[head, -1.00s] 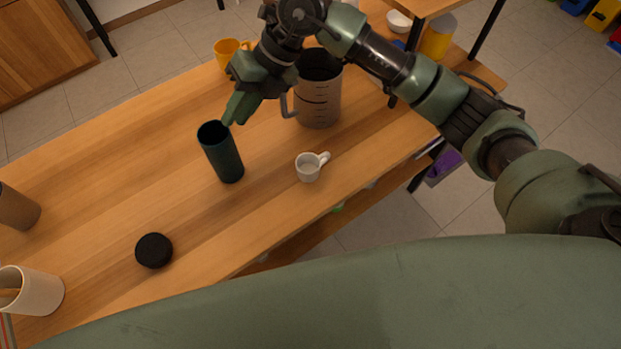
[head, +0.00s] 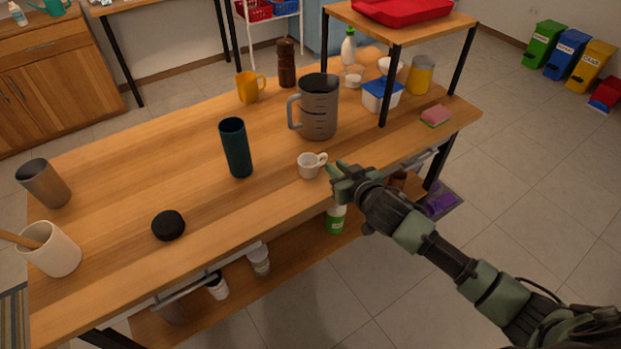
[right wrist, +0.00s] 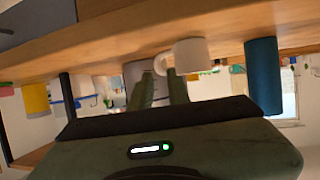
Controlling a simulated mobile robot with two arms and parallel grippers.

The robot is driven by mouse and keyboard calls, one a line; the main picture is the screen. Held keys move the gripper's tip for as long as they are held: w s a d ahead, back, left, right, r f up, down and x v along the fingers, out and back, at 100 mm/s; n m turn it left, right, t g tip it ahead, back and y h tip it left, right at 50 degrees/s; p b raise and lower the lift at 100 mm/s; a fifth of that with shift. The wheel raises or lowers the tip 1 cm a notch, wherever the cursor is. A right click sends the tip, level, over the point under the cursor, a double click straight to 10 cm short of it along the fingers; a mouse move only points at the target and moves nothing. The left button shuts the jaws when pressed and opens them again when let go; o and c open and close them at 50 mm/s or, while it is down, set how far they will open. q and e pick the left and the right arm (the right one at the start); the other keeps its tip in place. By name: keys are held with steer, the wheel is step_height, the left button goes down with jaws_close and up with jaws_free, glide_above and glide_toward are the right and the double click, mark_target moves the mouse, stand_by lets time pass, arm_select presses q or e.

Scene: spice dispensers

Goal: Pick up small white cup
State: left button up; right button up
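The small white cup (head: 309,166) stands upright near the front edge of the wooden table, its handle toward the right. My right gripper (head: 336,172) is just right of the cup, near the handle, at the table's front edge. In the right wrist view, which is upside down, the cup (right wrist: 193,56) and its handle lie just beyond the fingertips. The two fingers of the right gripper (right wrist: 163,80) are apart with nothing between them. My left gripper is not in view.
A grey measuring jug (head: 319,108) stands behind the cup, and a dark teal tumbler (head: 236,148) to its left. A black round lid (head: 168,226) lies front left. A raised shelf (head: 400,25) and a sponge (head: 436,116) are at the right. The table between tumbler and cup is clear.

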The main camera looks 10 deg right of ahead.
mark_target(327, 158)
steer(key=shift+w+f, duration=0.4)
steer(key=shift+w, duration=0.25)
steer(key=shift+w+f, duration=0.4)
steer(key=shift+w, duration=0.2)
steer(key=shift+x, duration=2.65)
steer(key=shift+r, duration=0.25)
steer(key=shift+c, duration=0.4)
jaws_close()
